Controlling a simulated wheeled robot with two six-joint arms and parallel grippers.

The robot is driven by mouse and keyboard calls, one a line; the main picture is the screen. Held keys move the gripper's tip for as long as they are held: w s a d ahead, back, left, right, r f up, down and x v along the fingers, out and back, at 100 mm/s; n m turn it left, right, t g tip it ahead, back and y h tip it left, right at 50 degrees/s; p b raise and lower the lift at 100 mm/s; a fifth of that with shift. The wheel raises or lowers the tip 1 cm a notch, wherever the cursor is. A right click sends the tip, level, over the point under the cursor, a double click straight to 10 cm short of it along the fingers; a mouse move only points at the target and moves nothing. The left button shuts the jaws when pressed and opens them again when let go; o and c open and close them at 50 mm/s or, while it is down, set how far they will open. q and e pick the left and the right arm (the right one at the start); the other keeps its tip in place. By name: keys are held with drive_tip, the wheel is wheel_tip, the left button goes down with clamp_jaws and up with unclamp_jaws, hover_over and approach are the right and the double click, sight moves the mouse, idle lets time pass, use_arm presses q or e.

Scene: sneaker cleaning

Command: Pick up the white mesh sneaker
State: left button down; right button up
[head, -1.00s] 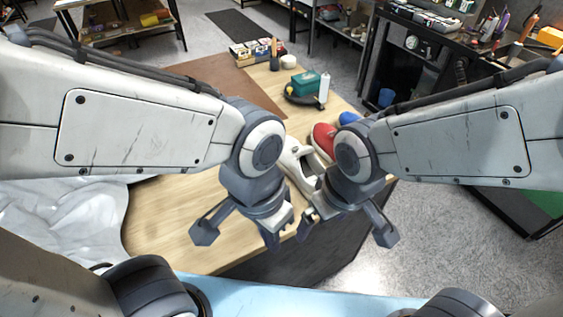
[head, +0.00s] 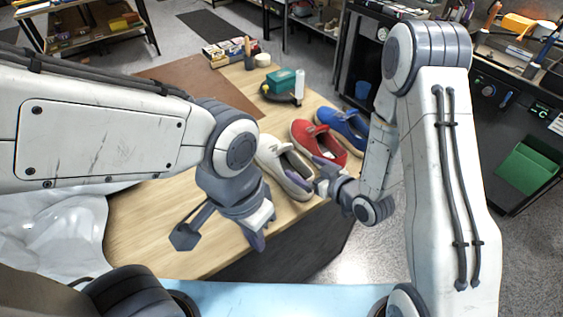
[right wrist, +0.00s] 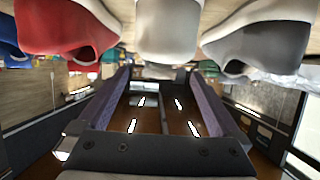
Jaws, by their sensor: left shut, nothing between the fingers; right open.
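The white mesh sneaker (head: 283,165) lies on the wooden table near its front right edge, sole down, heel toward me. In the right wrist view, which looks upside down, its pale heel (right wrist: 168,32) is at top centre, straight ahead of the fingers. My right gripper (head: 322,178) is open, low beside the heel, and it shows empty in the right wrist view (right wrist: 159,78). I cannot tell whether it touches the shoe. My left gripper (head: 258,232) is shut and empty, above the front of the table, left of the sneaker.
A red shoe (head: 306,134) and a blue shoe (head: 341,122) stand to the right of the white one. The right wrist view also shows a grey shoe (right wrist: 268,38) on its other side. A teal box (head: 284,79) stands further back.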

sight(285, 155)
drive_tip(key=x, duration=0.4)
drive_tip(key=shift+a+r, duration=0.1)
drive_tip(key=p+x, duration=0.3)
drive_tip(key=x, duration=0.2)
drive_tip(key=shift+w+a+r, duration=0.1)
drive_tip(key=shift+a, duration=0.1)
drive_tip(key=shift+w+a, duration=0.1)
drive_tip(key=shift+w, duration=0.15)
drive_tip(key=c, duration=1.4)
drive_tip(key=shift+c, duration=0.2)
